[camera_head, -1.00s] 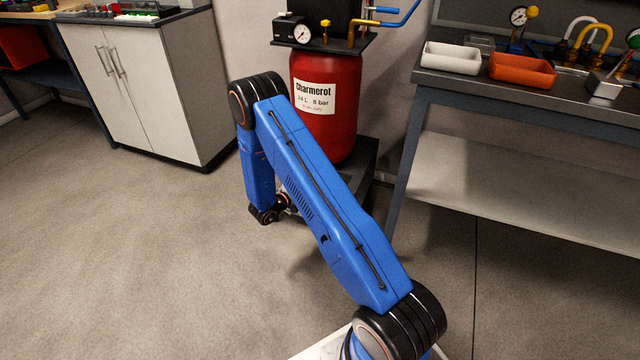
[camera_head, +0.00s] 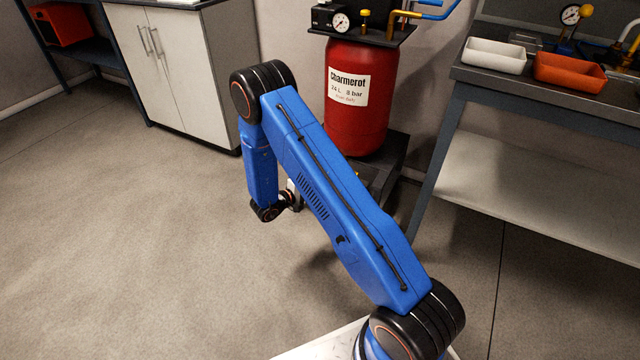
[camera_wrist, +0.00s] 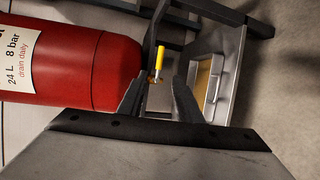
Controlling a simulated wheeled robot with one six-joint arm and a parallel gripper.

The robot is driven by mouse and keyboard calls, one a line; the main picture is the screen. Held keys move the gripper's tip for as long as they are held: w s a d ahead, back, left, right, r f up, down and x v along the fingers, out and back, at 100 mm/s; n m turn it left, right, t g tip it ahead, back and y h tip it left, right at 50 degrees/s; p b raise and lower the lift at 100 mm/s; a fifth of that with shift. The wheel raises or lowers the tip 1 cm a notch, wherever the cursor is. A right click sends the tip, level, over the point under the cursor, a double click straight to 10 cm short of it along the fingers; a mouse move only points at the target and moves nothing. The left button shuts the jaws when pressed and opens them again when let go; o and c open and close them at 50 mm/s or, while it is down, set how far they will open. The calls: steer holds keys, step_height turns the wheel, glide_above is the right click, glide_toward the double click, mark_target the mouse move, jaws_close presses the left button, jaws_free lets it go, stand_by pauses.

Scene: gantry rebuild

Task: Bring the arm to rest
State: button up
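My blue arm (camera_head: 335,190) crosses the head view, bent at a black elbow joint (camera_head: 258,90), with the forearm hanging down to a wrist joint (camera_head: 270,209). My gripper is mostly hidden behind the arm there. In the wrist view my gripper (camera_wrist: 158,92) shows two dark fingers spread apart with nothing held between them. Past the fingertips is a small yellow-handled valve (camera_wrist: 158,58), close to the lower end of the red air tank (camera_wrist: 115,70).
The red tank (camera_head: 358,120) stands on a dark base behind the arm. A workbench (camera_head: 540,90) with a white tray (camera_head: 494,56) and an orange tray (camera_head: 569,70) is at right. A white cabinet (camera_head: 180,80) is at back left. The floor (camera_head: 130,250) at left is clear.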

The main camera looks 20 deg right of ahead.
steer(key=w+a+r+m+t+y, duration=0.1)
steer(key=w+a+r+t+y, duration=0.25)
steer(key=r, duration=0.55)
steer(key=w+a+r+m+t+y, duration=0.1)
steer(key=w+a+r+t+y, duration=0.15)
steer(key=w+r+y, duration=0.4)
steer(key=s+a+r+y, duration=0.2)
steer(key=s+a+r, duration=0.25)
steer(key=r, duration=0.45)
steer(key=s+a+r+y, duration=0.3)
steer(key=s+r, duration=0.2)
steer(key=r, duration=0.4)
steer(key=s+r+g+y, duration=0.1)
steer(key=s+r, duration=0.2)
steer(key=s, duration=0.3)
steer(key=s+a+r+y, duration=0.1)
steer(key=s+r, duration=0.1)
steer(key=s, duration=0.4)
steer(key=s+r+g+y, duration=0.1)
steer(key=s+r, duration=0.2)
steer(key=s, duration=0.3)
steer(key=s+d+m+g+h, duration=0.1)
steer(key=s+d, duration=0.2)
steer(key=s, duration=0.9)
steer(key=s+d+f+m+g+h, duration=0.1)
steer(key=s+d+g, duration=0.1)
steer(key=s, duration=1.1)
steer(key=shift+s+d+f+h, duration=0.25)
steer(key=shift+d+f+h, duration=0.05)
steer(key=shift+d, duration=0.55)
